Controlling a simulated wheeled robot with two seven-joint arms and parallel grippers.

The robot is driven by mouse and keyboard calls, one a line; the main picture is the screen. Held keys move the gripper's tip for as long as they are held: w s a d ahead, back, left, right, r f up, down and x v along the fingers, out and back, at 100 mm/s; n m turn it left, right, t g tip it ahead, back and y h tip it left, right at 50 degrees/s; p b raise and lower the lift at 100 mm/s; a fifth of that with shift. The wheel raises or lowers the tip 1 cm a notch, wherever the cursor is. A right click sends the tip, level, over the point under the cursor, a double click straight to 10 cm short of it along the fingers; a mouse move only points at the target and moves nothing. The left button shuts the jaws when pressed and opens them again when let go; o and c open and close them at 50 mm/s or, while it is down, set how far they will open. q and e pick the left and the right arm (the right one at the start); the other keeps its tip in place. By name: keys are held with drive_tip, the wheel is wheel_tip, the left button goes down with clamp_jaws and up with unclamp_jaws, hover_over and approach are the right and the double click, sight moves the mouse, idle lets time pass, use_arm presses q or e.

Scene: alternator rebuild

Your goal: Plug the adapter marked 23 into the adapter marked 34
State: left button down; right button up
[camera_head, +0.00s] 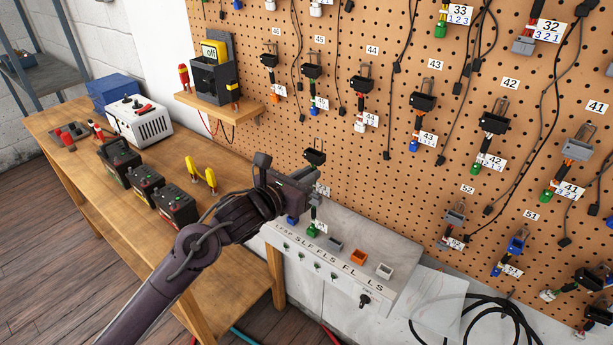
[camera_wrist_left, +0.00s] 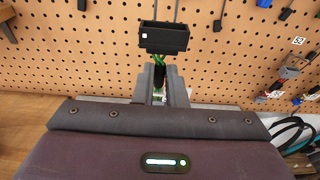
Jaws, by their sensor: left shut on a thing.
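My left gripper (camera_head: 316,190) is at the lower pegboard, above the back of the test box. In the left wrist view its two grey fingers (camera_wrist_left: 161,82) are shut on the dark lower part of an adapter, with green wires at the fingers. This adapter's black housing (camera_wrist_left: 163,38) is upright just above the fingertips; it also shows in the head view (camera_head: 315,157). Its number cannot be read. A green plug (camera_head: 314,229) shows below the gripper. I cannot pick out labels 23 or 34 among the adapters in view. My right gripper is not in view.
The pegboard (camera_head: 340,130) holds several numbered adapters and hanging cables, including the one marked 42 (camera_head: 492,124). The grey test box (camera_head: 335,262) with coloured sockets is below my gripper. Batteries (camera_head: 176,205) and a white charger (camera_head: 142,120) stand on the wooden bench.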

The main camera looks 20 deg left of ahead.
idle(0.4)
use_arm(q)
drive_tip(key=c, duration=1.4)
unclamp_jaws()
drive_tip(key=shift+f, duration=0.1)
drive_tip(key=shift+b+v, duration=1.4)
drive_tip(key=shift+v, duration=2.45)
